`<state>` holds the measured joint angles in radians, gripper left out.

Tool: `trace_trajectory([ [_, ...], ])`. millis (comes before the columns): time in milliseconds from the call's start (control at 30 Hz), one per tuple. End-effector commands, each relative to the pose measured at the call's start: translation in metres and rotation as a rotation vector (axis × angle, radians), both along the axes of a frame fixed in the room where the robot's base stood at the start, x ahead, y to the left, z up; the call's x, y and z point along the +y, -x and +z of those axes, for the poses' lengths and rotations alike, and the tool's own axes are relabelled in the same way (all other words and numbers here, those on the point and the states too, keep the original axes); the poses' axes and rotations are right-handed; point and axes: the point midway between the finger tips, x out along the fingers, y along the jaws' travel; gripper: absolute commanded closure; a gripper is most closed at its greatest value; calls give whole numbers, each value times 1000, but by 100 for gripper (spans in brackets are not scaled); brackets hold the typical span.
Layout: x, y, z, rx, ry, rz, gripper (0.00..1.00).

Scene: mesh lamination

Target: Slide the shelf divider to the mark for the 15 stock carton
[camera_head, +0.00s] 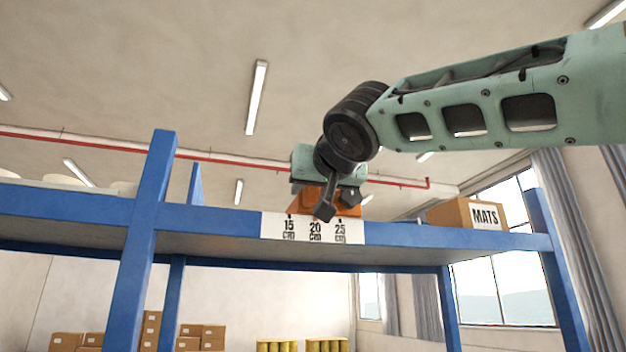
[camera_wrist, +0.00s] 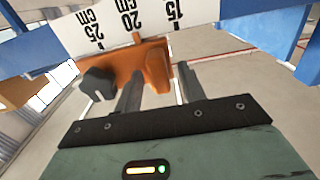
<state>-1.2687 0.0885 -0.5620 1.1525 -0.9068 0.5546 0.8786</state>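The shelf divider is an orange block with a dark knob (camera_wrist: 98,82), seen upside down in the wrist view (camera_wrist: 157,68). In the head view its orange body (camera_head: 347,196) shows partly behind my gripper, on the shelf's front edge. A white scale strip (camera_head: 274,228) reads 15, 20 and 25 CM. In the wrist view a small orange pointer on the divider stands close to the 20 cm label. My gripper (camera_wrist: 158,88) has its fingers apart, with an upright orange part of the divider between them and apparent gaps. Contact is unclear.
The blue shelf (camera_head: 215,220) has uprights on both sides. A carton marked MATS (camera_head: 468,214) stands on it to the right, and pale round items (camera_head: 68,181) lie far left. Cardboard boxes (camera_head: 82,341) and yellow containers (camera_head: 277,346) are low behind.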

Motion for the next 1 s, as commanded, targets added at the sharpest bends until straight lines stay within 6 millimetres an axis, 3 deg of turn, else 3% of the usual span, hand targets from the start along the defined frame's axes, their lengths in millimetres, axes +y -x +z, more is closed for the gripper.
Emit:
trace_trajectory([
  [200,0,0,0,0,0,0,63],
  [333,0,0,0,0,0,0,99],
  [567,6,2,-1,-2,0,0,100],
  [800,40,11,-2,-4,-1,1,100],
  [1000,52,15,0,-2,-1,2,100],
])
